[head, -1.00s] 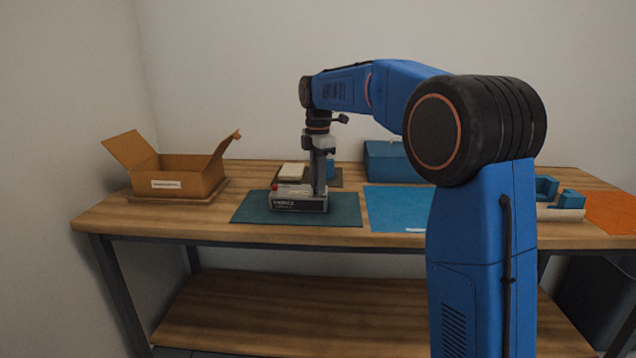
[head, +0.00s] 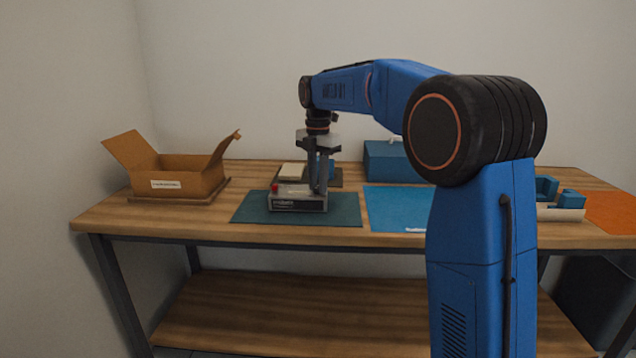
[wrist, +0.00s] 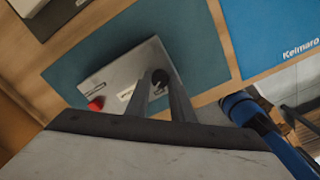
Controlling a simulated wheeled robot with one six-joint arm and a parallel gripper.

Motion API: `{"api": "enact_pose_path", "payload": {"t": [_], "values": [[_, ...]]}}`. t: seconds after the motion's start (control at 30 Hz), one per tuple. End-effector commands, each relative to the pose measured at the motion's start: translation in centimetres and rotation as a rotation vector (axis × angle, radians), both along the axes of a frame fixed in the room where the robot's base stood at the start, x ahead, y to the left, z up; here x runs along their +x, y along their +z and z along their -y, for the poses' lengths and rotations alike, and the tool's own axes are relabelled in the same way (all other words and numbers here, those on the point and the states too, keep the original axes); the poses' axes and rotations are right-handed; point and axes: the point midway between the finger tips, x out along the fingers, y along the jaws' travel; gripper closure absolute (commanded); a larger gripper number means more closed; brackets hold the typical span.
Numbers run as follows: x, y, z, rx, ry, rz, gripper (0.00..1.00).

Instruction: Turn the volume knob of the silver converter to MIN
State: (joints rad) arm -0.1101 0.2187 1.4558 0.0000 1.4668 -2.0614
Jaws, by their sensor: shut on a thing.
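The silver converter (head: 298,203) sits on a dark green mat (head: 345,212) on the workbench. It is a low box with a dark front face and a red button (head: 274,188) on its left. My gripper (head: 318,190) points down over the right part of its top. In the wrist view the converter (wrist: 122,75) lies under my fingers, with the red button (wrist: 96,104) at one corner. My gripper (wrist: 160,84) is shut on the dark round volume knob (wrist: 160,76). The fingers partly hide the knob, and I cannot read its setting.
An open cardboard box (head: 172,174) stands at the left. A blue mat (head: 398,207) lies to the right of the green one. A blue box (head: 385,162) stands behind it. A pale block (head: 292,170) is close behind the converter.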

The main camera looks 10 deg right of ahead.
Motion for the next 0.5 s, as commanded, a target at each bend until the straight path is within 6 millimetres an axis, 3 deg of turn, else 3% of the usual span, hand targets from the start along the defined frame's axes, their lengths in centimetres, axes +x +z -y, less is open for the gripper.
{"api": "enact_pose_path", "payload": {"t": [0.23, 0.27, 0.33, 0.5], "values": [[-0.01, 0.04, 0.0, 0.0, 0.0, 0.0, 1.0], [-0.02, 0.03, -0.01, 0.0, 0.0, 0.0, 0.77], [-0.02, 0.03, -0.01, 0.0, 0.0, 0.0, 0.6], [-0.01, 0.02, 0.0, 0.0, 0.0, 0.0, 0.6]]}}
